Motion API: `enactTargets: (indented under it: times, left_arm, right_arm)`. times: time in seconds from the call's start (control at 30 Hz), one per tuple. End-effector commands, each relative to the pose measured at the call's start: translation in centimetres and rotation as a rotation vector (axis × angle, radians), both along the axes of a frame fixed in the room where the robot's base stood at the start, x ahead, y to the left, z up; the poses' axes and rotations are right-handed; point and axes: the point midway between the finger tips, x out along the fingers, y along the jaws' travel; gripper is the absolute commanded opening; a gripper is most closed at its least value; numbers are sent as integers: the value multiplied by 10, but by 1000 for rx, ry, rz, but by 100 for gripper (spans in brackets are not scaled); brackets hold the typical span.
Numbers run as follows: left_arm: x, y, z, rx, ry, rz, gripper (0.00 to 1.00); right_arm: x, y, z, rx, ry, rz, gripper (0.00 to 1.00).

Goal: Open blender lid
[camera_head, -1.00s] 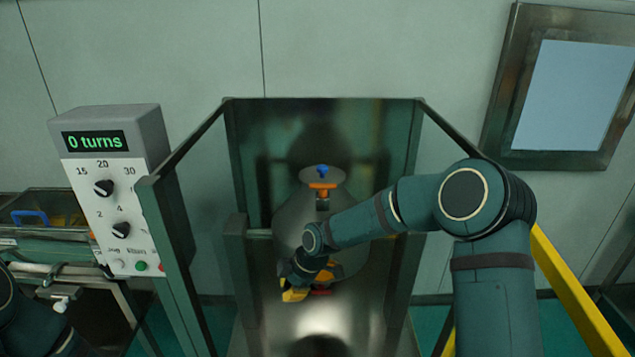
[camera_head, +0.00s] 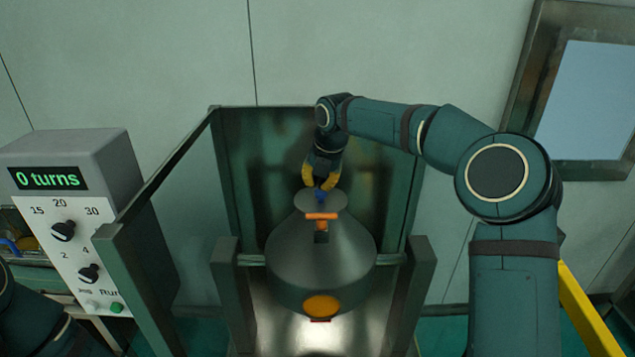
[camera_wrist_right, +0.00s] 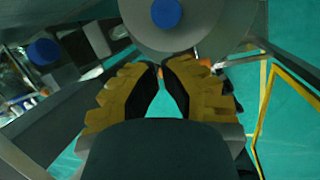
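The blender is a grey metal cone-shaped vessel (camera_head: 300,262) inside the frame. Its flat round lid (camera_head: 338,203) is on top, with a blue knob (camera_head: 321,194) in the middle. An orange clasp (camera_head: 322,216) sits at the lid's front edge.
Metal posts and side panels (camera_head: 165,235) of the frame stand around the vessel. A control box (camera_head: 75,225) reading "0 turns" is at left. An orange round cap (camera_head: 322,306) is low on the vessel. A yellow rail (camera_head: 590,315) is at right.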

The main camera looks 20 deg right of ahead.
Motion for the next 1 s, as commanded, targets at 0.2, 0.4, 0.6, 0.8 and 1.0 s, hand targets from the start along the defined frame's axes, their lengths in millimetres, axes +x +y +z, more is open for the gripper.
enactTargets:
  times: [0.2,0.4,0.6,0.8,1.0]
  left_arm:
    - [0,0,-2,0,-1,0,0]
    - [0,0,-3,1,-1,0,0]
    - [0,0,-3,1,-1,0,0]
    - [0,0,-3,1,-1,0,0]
    - [0,0,-3,1,-1,0,0]
  right_arm:
    - [11,4,-40,1,4,0,0]
    - [19,7,-66,1,2,-1,0]
    - [23,8,-77,2,1,-1,0]
    - [23,8,-78,1,0,-2,0]
    - [23,9,-77,1,0,-2,0]
